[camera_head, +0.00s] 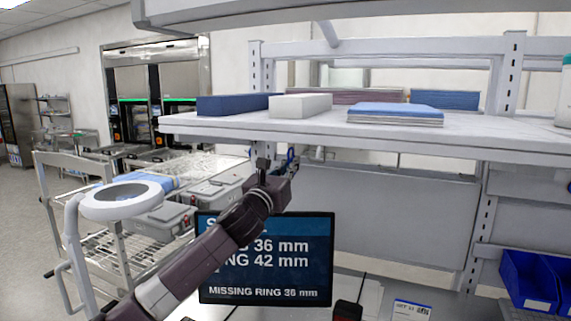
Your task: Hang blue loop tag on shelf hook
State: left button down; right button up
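My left gripper (290,168) is raised just below the front edge of the white shelf (450,133). A small blue loop tag (291,155) shows at its fingertips, and the fingers appear shut on it. Most of the tag is hidden by the gripper. A small pale fitting (319,153), which may be the shelf hook, shows under the shelf just right of the fingertips. I cannot tell whether the tag touches it. My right gripper is not in view.
Blue and white boxes (301,105) and a blue-topped stack (395,113) lie on the shelf. Blue bins (528,282) are at the right. A ring lamp (121,200) and cart (110,250) are at the left.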

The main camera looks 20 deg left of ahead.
pick_arm(q)
jog(key=d+f, duration=0.1)
jog(key=d, duration=0.6)
jog(key=shift+s+f, duration=0.15)
jog(key=shift+f, duration=0.15)
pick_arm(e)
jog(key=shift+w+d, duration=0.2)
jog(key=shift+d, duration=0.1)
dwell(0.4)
pick_arm(q)
jog(key=c, duration=2.1)
grip_release()
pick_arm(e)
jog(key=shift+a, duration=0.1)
pick_arm(q)
jog(key=shift+s, duration=0.15)
